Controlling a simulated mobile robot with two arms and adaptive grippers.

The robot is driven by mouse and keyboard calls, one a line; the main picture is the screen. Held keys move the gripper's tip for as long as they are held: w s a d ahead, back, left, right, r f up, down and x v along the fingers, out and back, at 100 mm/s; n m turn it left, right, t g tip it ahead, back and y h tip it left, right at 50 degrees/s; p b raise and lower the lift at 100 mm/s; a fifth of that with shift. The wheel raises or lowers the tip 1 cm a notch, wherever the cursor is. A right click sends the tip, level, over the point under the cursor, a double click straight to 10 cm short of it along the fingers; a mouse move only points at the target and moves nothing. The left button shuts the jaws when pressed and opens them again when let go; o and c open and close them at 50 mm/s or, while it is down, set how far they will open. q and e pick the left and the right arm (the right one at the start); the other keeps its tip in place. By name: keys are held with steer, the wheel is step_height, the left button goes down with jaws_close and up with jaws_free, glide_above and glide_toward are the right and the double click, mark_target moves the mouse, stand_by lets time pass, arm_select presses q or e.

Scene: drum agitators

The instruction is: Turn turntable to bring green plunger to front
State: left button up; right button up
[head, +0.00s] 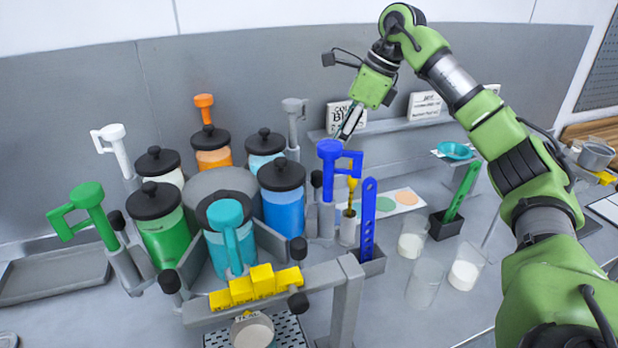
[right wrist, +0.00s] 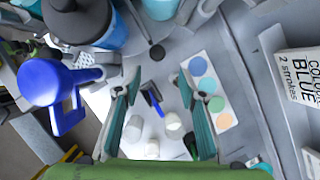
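The turntable (head: 212,186) is a grey hub ringed by lidded colour jars, with black-knobbed spokes. The green plunger (head: 86,200) stands at the turntable's left, beside the green jar (head: 164,236). A teal plunger (head: 228,225) is at the front, and a blue plunger (head: 331,160) is at the right. My right gripper (head: 350,121) points down behind and above the blue plunger. In the right wrist view my right gripper (right wrist: 160,108) is open with nothing between its fingers; the blue plunger (right wrist: 48,88) lies to its left, outside them. My left gripper is not in view.
A grey frame with yellow blocks (head: 256,286) stands before the turntable. Right of it are a blue scoop (head: 368,218), a green scoop (head: 462,192) and several cups (head: 465,275). An empty tray (head: 54,277) lies at the left. A shelf with cards (head: 424,105) is behind.

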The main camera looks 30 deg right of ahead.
steer(key=p, duration=0.1)
glide_above(318, 181)
steer(key=s+d, duration=0.1)
steer(key=d, duration=0.1)
steer(key=f, duration=0.4)
steer(key=shift+s+d+f, duration=0.15)
steer(key=shift+d+f, duration=0.05)
steer(key=x, duration=0.2)
steer(key=p+x, duration=0.1)
steer(key=x, duration=0.1)
steer(key=p+x, duration=0.1)
steer(key=x, duration=0.1)
steer(key=shift+w+d+f, duration=0.1)
steer(key=shift+w+d, duration=0.1)
steer(key=shift+w, duration=0.1)
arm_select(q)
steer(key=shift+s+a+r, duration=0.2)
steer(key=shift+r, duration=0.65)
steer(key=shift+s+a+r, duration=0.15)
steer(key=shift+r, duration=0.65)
arm_select(e)
steer(key=shift+w+a+f, duration=0.1)
steer(key=shift+a+f, duration=0.15)
steer(key=shift+f, duration=0.35)
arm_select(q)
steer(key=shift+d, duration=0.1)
arm_select(e)
steer(key=shift+r, duration=0.1)
jaws_close()
steer(key=shift+d, duration=0.1)
